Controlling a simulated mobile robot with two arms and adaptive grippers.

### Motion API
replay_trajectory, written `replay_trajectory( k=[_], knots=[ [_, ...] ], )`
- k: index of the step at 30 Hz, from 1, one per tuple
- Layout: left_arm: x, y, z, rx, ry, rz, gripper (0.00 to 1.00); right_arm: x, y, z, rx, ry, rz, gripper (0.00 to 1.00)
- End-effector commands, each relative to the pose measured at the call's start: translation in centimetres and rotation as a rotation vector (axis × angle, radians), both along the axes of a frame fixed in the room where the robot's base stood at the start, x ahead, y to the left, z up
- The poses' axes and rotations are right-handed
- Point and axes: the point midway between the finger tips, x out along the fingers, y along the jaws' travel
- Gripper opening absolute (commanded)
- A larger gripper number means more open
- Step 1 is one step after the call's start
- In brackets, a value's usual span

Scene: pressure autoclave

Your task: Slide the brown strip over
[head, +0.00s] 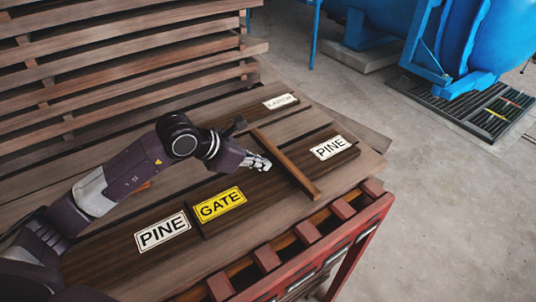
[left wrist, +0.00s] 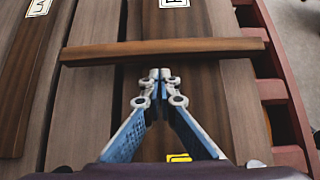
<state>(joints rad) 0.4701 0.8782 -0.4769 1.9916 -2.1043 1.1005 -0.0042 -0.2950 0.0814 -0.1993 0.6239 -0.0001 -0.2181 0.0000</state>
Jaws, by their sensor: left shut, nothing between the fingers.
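The brown strip (head: 286,164) is a narrow wooden bar lying across the boards, between the yellow GATE label (head: 220,204) and the right-hand PINE label (head: 331,147). In the left wrist view the strip (left wrist: 200,48) spans from left to right just beyond my fingertips. My left gripper (head: 266,164) is shut and empty, low over the boards beside the strip on its GATE side. In the left wrist view its fingertips (left wrist: 160,75) meet close to the strip's near edge; I cannot tell if they touch it. My right gripper is not in view.
Another PINE label (head: 162,232) lies at the near left and a LARCH label (head: 281,101) at the back. Stacked planks (head: 110,70) rise behind on the left. A red slatted frame (head: 335,240) borders the boards.

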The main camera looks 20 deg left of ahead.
Motion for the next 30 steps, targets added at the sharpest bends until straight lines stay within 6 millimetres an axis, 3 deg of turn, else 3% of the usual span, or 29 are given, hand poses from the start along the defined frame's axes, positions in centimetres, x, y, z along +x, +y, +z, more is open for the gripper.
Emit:
replay_trajectory(
  k=[6, 20, 30],
  knots=[
    [1.4, -1.1, 0.0, -0.001, 0.003, 0.0, 0.0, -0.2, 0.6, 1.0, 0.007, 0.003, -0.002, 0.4],
    [1.8, -1.4, -0.2, -0.001, 0.003, 0.0, 0.0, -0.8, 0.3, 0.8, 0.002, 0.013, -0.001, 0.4],
    [6.4, -5.1, -0.4, -0.005, 0.0, -0.001, 0.0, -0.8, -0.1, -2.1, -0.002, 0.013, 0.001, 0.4]
  ],
)
